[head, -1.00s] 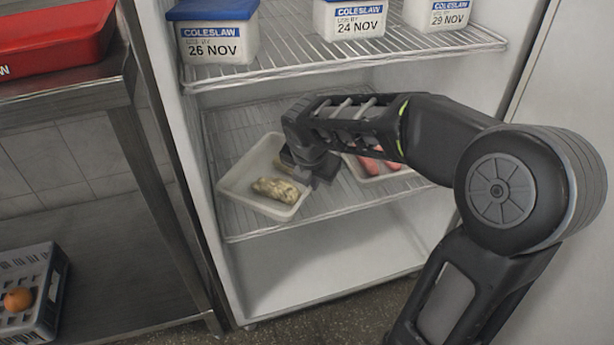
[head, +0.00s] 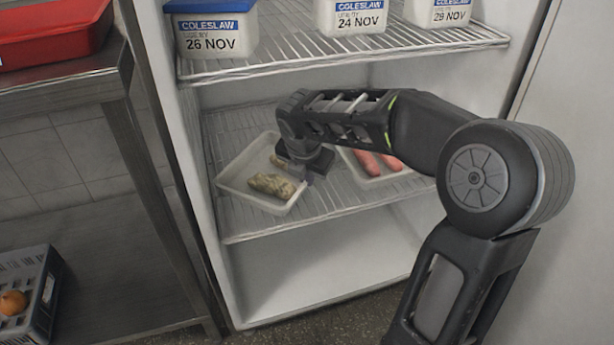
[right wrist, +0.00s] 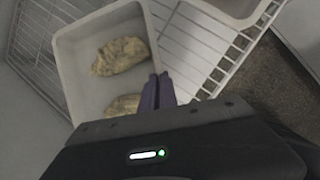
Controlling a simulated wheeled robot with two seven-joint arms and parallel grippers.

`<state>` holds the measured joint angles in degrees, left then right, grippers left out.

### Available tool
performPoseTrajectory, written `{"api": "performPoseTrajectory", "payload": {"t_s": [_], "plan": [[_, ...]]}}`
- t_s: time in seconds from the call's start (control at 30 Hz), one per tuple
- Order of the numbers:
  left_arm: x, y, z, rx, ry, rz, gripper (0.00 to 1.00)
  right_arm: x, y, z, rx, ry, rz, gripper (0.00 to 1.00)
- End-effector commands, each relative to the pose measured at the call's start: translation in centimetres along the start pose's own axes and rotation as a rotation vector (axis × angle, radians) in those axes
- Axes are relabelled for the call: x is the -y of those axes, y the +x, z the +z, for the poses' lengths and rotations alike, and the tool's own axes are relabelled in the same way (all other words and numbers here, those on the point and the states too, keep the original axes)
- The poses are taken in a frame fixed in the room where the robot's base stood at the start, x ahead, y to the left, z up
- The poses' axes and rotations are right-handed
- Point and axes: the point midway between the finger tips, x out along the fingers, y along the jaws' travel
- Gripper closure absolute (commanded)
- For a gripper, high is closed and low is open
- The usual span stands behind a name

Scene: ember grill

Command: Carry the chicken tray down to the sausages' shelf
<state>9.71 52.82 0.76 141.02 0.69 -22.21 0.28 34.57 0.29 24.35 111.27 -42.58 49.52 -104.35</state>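The chicken tray (head: 232,184) is pale, with pieces of seasoned chicken (head: 276,186) in it. It is at the left of the fridge's lower wire shelf, beside the sausage tray (head: 392,181) with its pink sausages (head: 367,161). I cannot tell whether it rests fully on the wires. My right gripper (head: 307,177) reaches down at the chicken tray's right side. In the right wrist view its fingers (right wrist: 157,92) are close together across the tray's right wall (right wrist: 150,35). The sausage tray is partly hidden behind my right arm. My left gripper is out of view.
Coleslaw tubs (head: 211,44) stand on the upper wire shelf (head: 290,62), above my right arm. The fridge's left side wall (head: 190,150) is close to the chicken tray. A steel table (head: 50,88) with a red container (head: 45,35) stands left, with a crate (head: 45,300) below.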

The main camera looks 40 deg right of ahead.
Motion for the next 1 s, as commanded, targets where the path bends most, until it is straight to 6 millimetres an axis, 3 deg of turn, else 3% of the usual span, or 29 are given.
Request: {"api": "performPoseTrajectory", "payload": {"t_s": [0.07, 0.1, 0.33, 0.67, 0.93, 1.0], "plan": [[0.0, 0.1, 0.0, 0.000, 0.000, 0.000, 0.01, 0.0, 0.2, 0.0, 0.002, 0.000, 0.002, 1.00], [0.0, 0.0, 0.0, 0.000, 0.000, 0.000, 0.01, 0.1, 0.2, -0.1, 0.000, 0.000, 0.000, 0.94], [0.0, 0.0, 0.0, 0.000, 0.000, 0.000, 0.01, 0.0, 0.2, -0.1, 0.000, 0.000, 0.000, 0.75], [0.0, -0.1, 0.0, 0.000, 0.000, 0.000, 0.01, 0.0, -0.1, 0.1, 0.000, 0.000, 0.000, 0.75], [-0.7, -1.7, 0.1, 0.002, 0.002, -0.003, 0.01, -0.1, -3.8, 0.2, 0.002, -0.001, 0.002, 0.75], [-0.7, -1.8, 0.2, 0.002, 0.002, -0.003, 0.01, 0.5, -4.1, -1.3, 0.000, -0.004, 0.000, 0.75]]}}
